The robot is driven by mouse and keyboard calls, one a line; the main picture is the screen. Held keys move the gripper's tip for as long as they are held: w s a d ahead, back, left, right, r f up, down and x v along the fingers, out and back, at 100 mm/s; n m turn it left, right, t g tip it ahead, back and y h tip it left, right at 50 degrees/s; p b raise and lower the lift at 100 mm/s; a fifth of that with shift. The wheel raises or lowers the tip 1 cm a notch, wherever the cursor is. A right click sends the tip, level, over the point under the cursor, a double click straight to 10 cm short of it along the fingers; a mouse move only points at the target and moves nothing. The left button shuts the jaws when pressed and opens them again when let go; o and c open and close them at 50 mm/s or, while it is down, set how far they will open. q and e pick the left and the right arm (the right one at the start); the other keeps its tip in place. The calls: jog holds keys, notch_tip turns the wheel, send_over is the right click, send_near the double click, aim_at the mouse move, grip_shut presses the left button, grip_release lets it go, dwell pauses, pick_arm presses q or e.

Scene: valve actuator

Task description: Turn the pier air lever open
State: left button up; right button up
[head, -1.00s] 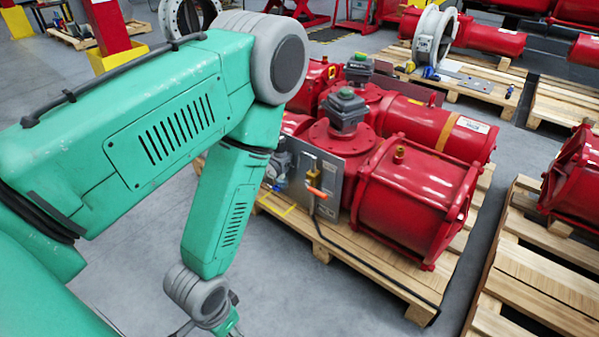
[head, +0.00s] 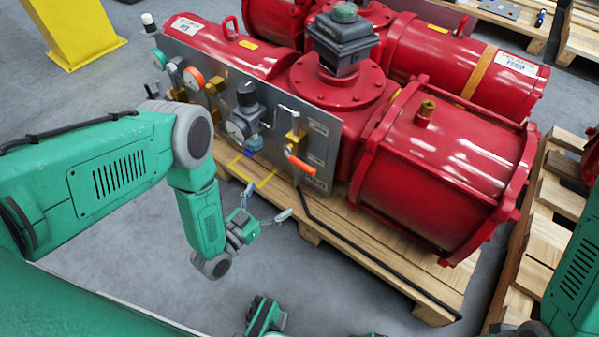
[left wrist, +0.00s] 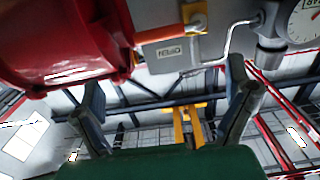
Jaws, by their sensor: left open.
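A lever with an orange handle (head: 300,164) sits on a brass valve (head: 294,142) at the near end of a grey panel (head: 318,150). The handle slants down to the right in the head view. The orange handle also shows at the top of the left wrist view (left wrist: 158,34), with a small label plate below it. My left gripper (head: 267,207) is open and empty, below and left of the handle, apart from it. Its two spread fingers show in the left wrist view (left wrist: 168,108). My right gripper's fingers cannot be made out in either view.
Gauges (head: 237,128) and fittings line the panel left of the lever. A large red cylinder (head: 445,150) stands right of it on a wooden pallet (head: 400,270). A black hose (head: 350,245) runs along the pallet. The grey floor in front is clear around my left gripper.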

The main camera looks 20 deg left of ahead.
aim_at(300, 167)
pick_arm(q)
jog(key=b+x, duration=0.4)
jog(key=x, duration=0.7)
jog(key=shift+w+d+f, duration=0.1)
jog(key=shift+w, duration=0.1)
jog(key=shift+x, duration=0.85)
